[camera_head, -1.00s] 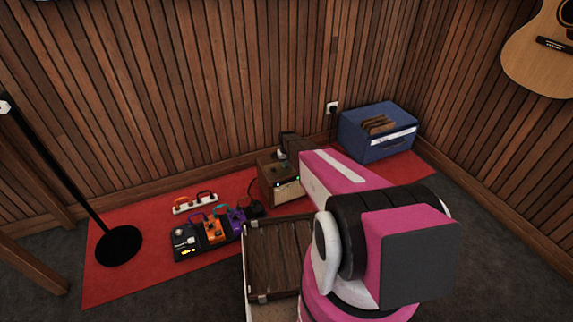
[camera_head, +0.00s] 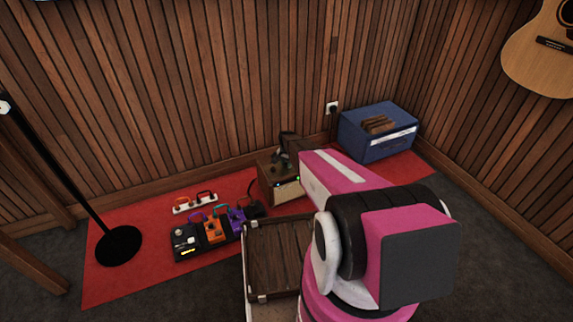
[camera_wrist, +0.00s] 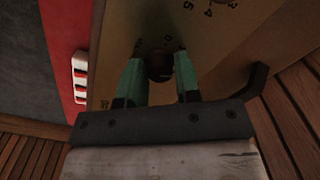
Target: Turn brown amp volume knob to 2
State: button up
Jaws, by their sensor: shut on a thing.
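The brown amp (camera_head: 286,190) stands on the red mat against the back wall, with a small lit green light on its front. In the wrist view its tan panel (camera_wrist: 116,32) fills the upper middle, with printed numbers near the top. A dark round knob (camera_wrist: 158,66) sits between the green fingers of my gripper (camera_wrist: 159,72), which is shut on it. The knob's pointer and setting cannot be made out. In the head view my gripper (camera_head: 283,158) is at the amp's top, partly hidden by my pink arm.
An open case (camera_head: 272,255) lies in front of the amp. A pedalboard (camera_head: 210,236), a power strip (camera_head: 195,202) and a mic stand (camera_head: 118,245) are to the left. A blue box (camera_head: 370,145) stands at right. A guitar (camera_head: 535,60) hangs on the right wall.

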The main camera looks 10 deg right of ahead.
aim_at(286, 164)
jog(key=shift+m, duration=0.5)
jog(key=o, duration=0.9)
notch_tip(286, 164, up, 11)
jog(key=shift+f, duration=0.1)
dwell(0.3)
jog(key=s+r+n, duration=0.3)
jog(key=s+r, duration=0.3)
jog(key=s, duration=0.4)
jog(key=s+r+n, duration=0.2)
jog(key=s+r, duration=0.5)
jog(key=s, duration=0.4)
jog(key=s+r+n, duration=0.3)
jog(key=s+r, duration=0.3)
jog(key=s, duration=0.5)
jog(key=shift+r+n, duration=0.3)
jog(key=shift+r, duration=0.05)
